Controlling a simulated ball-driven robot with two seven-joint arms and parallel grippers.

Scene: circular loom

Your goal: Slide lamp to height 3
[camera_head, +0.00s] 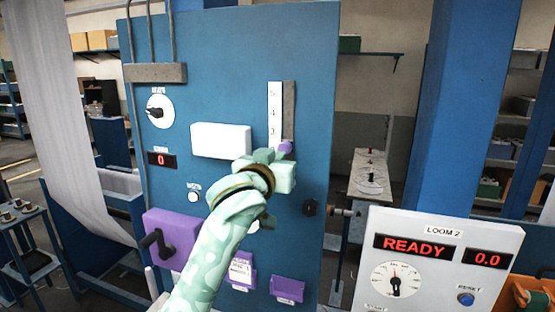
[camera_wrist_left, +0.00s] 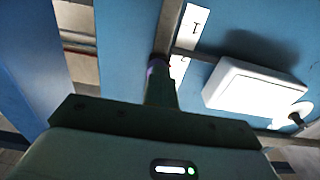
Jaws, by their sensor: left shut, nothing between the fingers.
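A white scale strip (camera_head: 275,115) with numbers, 5, 4 and 3 from the top, stands beside a dark vertical slot (camera_head: 289,110) on the blue panel. A purple piece (camera_head: 286,147), which seems to be the sliding lamp, sits at the slot just below the level of the 3. My left gripper (camera_head: 277,158) is shut right at its lower side and hides the lower scale. In the left wrist view the shut fingers (camera_wrist_left: 160,88) overlap the purple piece (camera_wrist_left: 152,68); I cannot tell whether they touch. The strip (camera_wrist_left: 195,28) there shows a 1. My right gripper is out of view.
A white box (camera_head: 221,140) juts from the panel left of the strip. A dial (camera_head: 160,110), a red 0 display (camera_head: 162,160) and a purple crank box (camera_head: 170,235) are further left. The LOOM 2 console (camera_head: 440,265) reads READY and 0.0 at lower right.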

